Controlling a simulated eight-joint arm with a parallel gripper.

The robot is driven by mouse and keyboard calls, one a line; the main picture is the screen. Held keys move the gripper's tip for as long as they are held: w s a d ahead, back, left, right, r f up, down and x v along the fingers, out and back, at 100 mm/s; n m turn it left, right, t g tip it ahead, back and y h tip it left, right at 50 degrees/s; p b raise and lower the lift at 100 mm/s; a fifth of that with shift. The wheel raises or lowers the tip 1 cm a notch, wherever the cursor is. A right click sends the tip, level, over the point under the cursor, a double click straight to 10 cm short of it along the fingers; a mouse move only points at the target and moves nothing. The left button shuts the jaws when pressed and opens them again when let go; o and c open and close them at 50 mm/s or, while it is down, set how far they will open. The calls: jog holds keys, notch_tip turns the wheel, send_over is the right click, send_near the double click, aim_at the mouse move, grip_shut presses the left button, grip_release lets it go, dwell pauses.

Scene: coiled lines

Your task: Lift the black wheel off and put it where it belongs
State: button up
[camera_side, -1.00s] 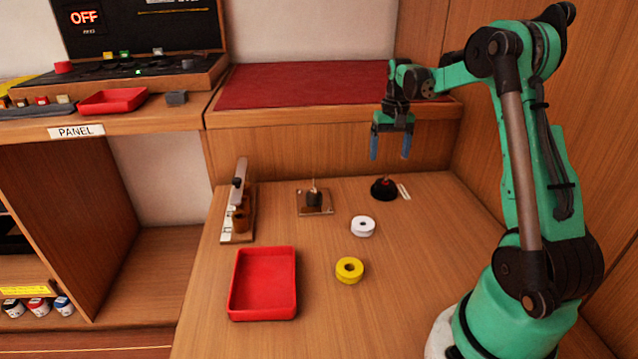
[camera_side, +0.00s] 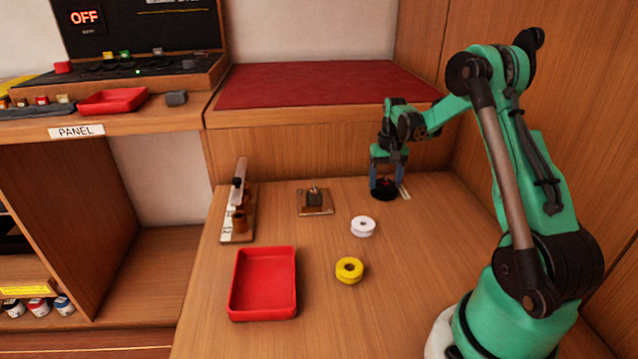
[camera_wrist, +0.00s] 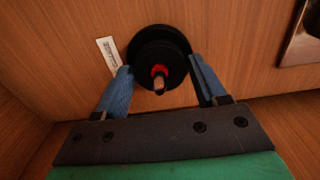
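The black wheel (camera_wrist: 150,48) sits around a peg with a red collar (camera_wrist: 159,70), above what looks like a wider black base. In the side view the black wheel (camera_side: 383,194) is at the back right of the table, partly hidden by my gripper (camera_side: 387,180). In the wrist view my gripper (camera_wrist: 158,66) points down with its blue fingers apart, one on each side of the wheel. A gap shows at the left finger; whether the right finger touches the wheel is hard to tell.
A small label lies beside the wheel (camera_wrist: 107,52). A metal plate with a post (camera_side: 315,207), a white spool (camera_side: 362,227), a yellow spool (camera_side: 349,270), a red tray (camera_side: 235,300) and a wooden rack (camera_side: 237,232) share the table. A raised red-topped ledge (camera_side: 300,85) stands behind.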

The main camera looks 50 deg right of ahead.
grip_shut()
jog(key=shift+r, duration=2.75)
